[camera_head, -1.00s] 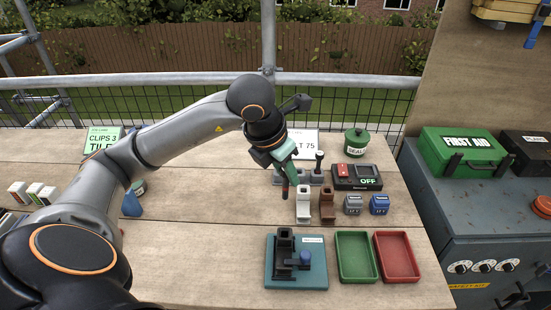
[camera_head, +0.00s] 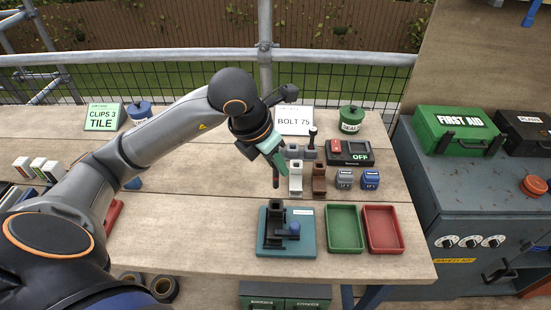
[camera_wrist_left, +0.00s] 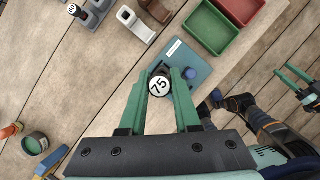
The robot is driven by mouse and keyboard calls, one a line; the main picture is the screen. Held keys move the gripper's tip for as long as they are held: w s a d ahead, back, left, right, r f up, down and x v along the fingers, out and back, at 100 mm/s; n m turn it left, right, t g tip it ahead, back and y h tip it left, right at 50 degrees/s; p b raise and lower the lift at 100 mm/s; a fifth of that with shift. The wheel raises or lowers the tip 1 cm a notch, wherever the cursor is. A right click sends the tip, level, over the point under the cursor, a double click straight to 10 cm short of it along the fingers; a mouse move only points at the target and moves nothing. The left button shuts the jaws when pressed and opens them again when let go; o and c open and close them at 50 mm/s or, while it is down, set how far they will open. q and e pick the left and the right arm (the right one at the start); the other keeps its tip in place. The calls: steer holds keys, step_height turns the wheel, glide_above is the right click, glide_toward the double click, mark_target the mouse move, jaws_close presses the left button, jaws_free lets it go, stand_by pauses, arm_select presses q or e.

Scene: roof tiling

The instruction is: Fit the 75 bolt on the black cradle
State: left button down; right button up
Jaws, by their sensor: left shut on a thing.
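My left gripper (camera_head: 274,160) is shut on the 75 bolt (camera_head: 276,182), which hangs upright with its dark shank down. In the left wrist view, the bolt's round white head marked 75 (camera_wrist_left: 159,86) sits between the green fingers. The black cradle (camera_head: 274,228) stands on a teal base plate (camera_head: 305,243), with a blue knob at its right. The bolt is above and behind the cradle, apart from it. In the left wrist view, the fingers and bolt hide much of the cradle. My right gripper (camera_wrist_left: 295,80) is open and empty at the right edge of that view.
Green tray (camera_head: 345,247) and red tray (camera_head: 383,247) stand right of the plate. Behind are a white block (camera_head: 296,180), a brown block (camera_head: 319,180), a grey bolt rack (camera_head: 293,152) and a switch box (camera_head: 349,152) reading OFF. The bench left of the plate is mostly clear.

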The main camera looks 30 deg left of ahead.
mark_target(276, 187)
arm_select(q)
steer(key=shift+f+b, duration=1.15)
steer(key=shift+f, duration=0.75)
step_height(276, 187, down, 3)
steer(key=b, duration=0.3)
steer(key=shift+r, duration=0.1)
steer(key=shift+f+b, duration=0.75)
steer(key=shift+f, duration=0.2)
